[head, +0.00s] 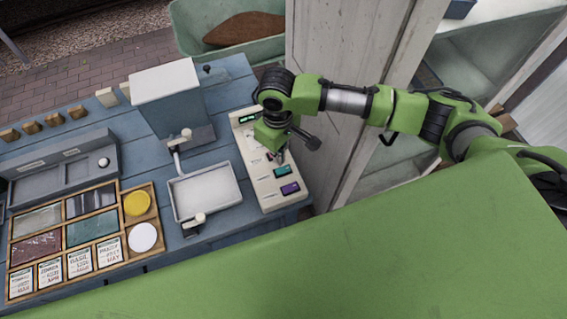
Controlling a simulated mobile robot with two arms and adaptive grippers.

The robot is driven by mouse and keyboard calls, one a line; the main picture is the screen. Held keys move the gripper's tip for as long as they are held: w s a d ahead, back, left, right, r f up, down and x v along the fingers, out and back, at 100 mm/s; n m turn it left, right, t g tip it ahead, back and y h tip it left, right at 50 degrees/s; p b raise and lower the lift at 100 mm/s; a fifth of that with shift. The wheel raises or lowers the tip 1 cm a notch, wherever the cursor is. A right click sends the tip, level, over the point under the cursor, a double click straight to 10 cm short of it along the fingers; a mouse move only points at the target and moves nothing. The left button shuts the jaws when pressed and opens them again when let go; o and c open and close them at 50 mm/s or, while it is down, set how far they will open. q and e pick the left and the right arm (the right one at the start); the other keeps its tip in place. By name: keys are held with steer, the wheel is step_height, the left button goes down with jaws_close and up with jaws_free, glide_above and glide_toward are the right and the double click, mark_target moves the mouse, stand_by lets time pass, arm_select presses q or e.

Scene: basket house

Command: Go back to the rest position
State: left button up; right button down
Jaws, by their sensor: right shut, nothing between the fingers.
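My right gripper (276,157) is over a long pale control panel (279,194) on the blue table. The gripper is shut with nothing in it, and its fingertips are at or just above the panel's face; I cannot tell whether they touch. The panel carries a teal button (283,170), a purple button (290,188) and a small green display (248,118). My right arm reaches in from the right, bent above the table. My left gripper is not in view.
A white tray (228,207) and a grey box (166,84) stand left of the panel. A wooden organiser (153,186) with cards and discs lies further left. A pale wooden post (318,70) rises close right of the panel. A green bin (195,45) is behind the table.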

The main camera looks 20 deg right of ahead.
steer(key=shift+r+p, duration=0.4)
steer(key=shift+r, duration=0.2)
steer(key=shift+f, duration=0.1)
